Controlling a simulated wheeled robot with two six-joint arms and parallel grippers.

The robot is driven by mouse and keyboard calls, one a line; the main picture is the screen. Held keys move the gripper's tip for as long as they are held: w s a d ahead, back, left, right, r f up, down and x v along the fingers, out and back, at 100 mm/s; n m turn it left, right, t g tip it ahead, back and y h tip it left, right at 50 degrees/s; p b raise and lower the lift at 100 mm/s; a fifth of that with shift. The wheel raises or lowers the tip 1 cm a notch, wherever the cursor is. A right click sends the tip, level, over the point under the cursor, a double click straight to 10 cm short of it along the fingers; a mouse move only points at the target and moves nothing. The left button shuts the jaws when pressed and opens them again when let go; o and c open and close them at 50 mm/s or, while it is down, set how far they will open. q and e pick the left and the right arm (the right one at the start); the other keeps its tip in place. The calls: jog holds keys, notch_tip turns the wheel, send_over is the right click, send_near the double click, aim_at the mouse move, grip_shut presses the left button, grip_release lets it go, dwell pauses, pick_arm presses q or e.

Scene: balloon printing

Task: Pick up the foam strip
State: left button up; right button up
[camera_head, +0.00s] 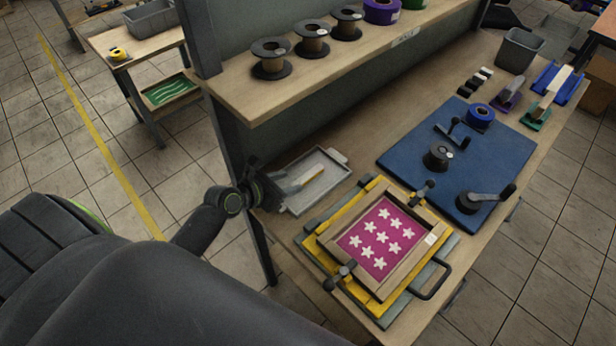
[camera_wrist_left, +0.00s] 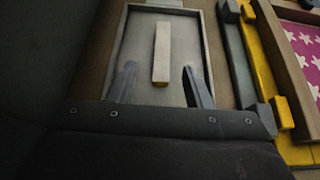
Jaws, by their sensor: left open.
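A pale foam strip (camera_wrist_left: 161,52) lies in a shallow grey tray (camera_wrist_left: 195,32), lengthwise in the left wrist view. In the head view the strip (camera_head: 308,178) shows in the tray (camera_head: 334,158), left of the printing frame. My left gripper (camera_wrist_left: 158,84) is open, its two dark fingers reaching over the tray on either side of the strip's near end. The fingers do not appear to touch the strip. In the head view the left gripper (camera_head: 283,188) is at the tray's left side and hides part of it. My right gripper does not show.
A yellow frame (camera_head: 327,246) with a wooden screen of white stars on magenta (camera_head: 381,238) sits right of the tray. A blue mat (camera_head: 400,150) with rolls and tools lies beyond. A shelf (camera_head: 300,100) with several spools overhangs the bench behind the tray.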

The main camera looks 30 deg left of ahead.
aim_at(306, 178)
pick_arm(q)
jog(key=shift+x, duration=3.2)
jog(key=shift+s+d+r, duration=0.1)
jog(key=shift+d, duration=0.05)
grip_shut()
